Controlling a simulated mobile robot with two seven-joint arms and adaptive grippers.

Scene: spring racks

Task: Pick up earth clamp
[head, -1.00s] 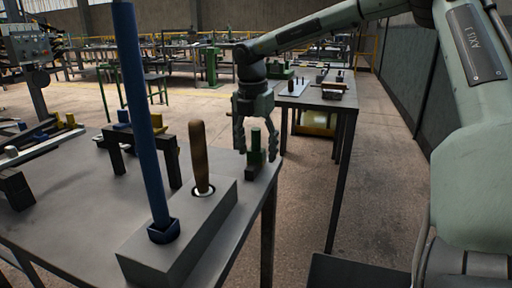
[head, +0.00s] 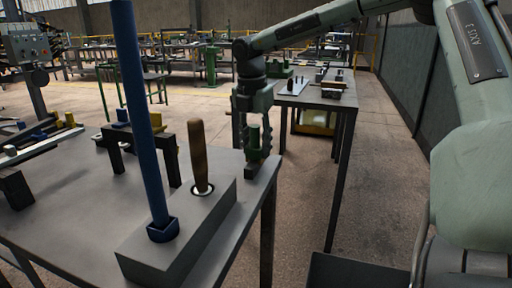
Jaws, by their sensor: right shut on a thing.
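The earth clamp looks to be the small green upright piece (head: 254,137) at the far right corner of the grey table in the head view. My right gripper (head: 253,146) points straight down over it, with one finger on each side. It is shut on this green piece, which still stands upright at the table top. The fingers partly hide the clamp's lower part. My left gripper is not in view.
A grey block (head: 180,232) with a tall blue post (head: 143,110) and a wooden handle (head: 199,157) stands just left of the gripper. A dark bracket (head: 145,137) is behind. Another bench (head: 322,95) stands beyond, across open floor.

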